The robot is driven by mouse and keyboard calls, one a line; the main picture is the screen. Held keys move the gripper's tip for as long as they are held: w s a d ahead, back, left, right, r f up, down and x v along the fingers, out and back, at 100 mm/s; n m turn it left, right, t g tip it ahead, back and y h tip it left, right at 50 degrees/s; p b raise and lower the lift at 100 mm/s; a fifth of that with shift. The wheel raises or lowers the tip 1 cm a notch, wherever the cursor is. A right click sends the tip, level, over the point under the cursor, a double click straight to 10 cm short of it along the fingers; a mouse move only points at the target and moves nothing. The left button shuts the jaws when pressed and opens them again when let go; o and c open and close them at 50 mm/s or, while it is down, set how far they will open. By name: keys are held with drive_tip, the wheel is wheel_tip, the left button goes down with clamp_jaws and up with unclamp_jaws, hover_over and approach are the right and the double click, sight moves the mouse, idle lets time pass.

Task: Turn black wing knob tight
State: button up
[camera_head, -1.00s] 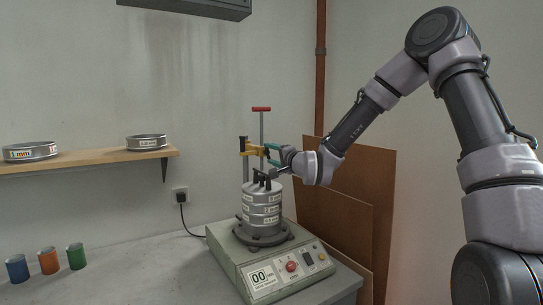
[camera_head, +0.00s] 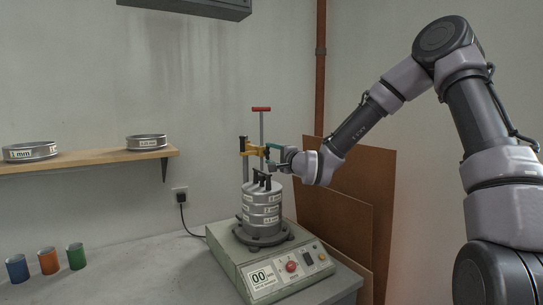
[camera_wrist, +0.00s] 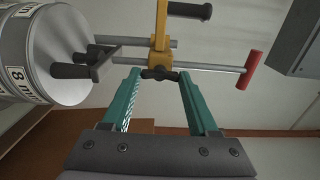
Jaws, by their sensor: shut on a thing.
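The black wing knob (camera_wrist: 160,74) sits on the yellow clamp (camera_wrist: 160,45) in the wrist view. My gripper (camera_wrist: 160,75) has its teal fingers on both sides of the knob, shut on its wings. In the head view my gripper (camera_head: 270,155) reaches in from the right at the yellow clamp (camera_head: 254,149); the knob is too small to make out there. The clamp sits on upright metal rods above the sieve stack (camera_head: 262,212).
The stack stands on a green shaker (camera_head: 245,262) with a red button. Black levers (camera_wrist: 85,68) on the stack's lid are close to my left finger. A red-topped rod (camera_wrist: 254,69) rises beyond the clamp. Sieves rest on a shelf (camera_head: 90,158); coloured cups (camera_head: 48,260) stand left.

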drive_tip(key=o, duration=1.4)
drive_tip(key=v, duration=1.1)
drive_tip(key=shift+w, duration=0.1)
